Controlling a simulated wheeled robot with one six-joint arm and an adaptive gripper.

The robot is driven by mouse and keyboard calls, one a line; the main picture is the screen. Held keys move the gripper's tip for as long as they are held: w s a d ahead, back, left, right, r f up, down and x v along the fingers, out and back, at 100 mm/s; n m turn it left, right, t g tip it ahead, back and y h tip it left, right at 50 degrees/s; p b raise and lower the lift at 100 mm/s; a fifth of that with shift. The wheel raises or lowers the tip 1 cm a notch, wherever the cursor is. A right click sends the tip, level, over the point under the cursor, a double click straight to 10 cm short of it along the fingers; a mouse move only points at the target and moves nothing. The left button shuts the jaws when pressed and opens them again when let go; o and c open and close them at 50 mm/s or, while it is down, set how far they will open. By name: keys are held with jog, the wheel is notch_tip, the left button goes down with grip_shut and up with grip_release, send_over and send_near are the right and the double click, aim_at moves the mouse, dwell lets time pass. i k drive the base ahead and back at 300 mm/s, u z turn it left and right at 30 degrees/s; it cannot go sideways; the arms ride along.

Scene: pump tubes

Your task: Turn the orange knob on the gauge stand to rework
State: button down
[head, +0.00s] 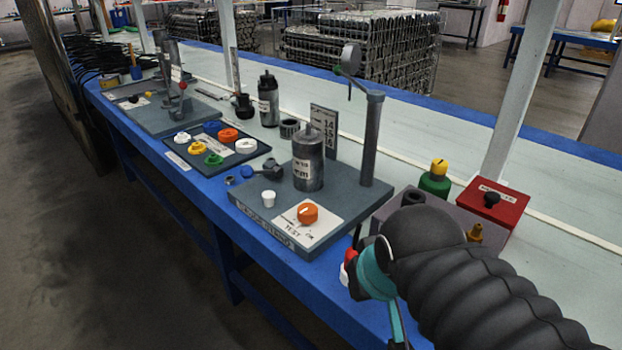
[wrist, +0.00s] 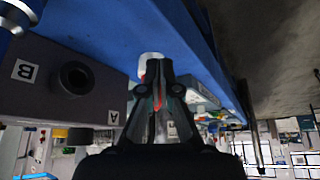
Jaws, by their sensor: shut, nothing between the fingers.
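The gauge stand (head: 253,207) is a grey base on the blue bench, with a dark post and a grey cylinder standing on it. Its orange knob (head: 307,214) sits on a white plate near the front right corner. The words TEST and OK are readable on the plate; the knob's exact pointing is too small to tell. My gripper (head: 352,262) is right of and nearer than the stand, partly hidden by my arm, apart from the knob. In the wrist view my gripper (wrist: 157,66) is shut and empty. The knob is not clear there.
A grey block marked A and B (wrist: 50,85) is close beside my gripper. The floor in front is clear.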

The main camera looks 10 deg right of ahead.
aim_at(307, 213)
jog(key=k, duration=1)
jog(key=u, duration=1.55)
jog(key=i, duration=1.15)
jog(key=z, duration=2.25)
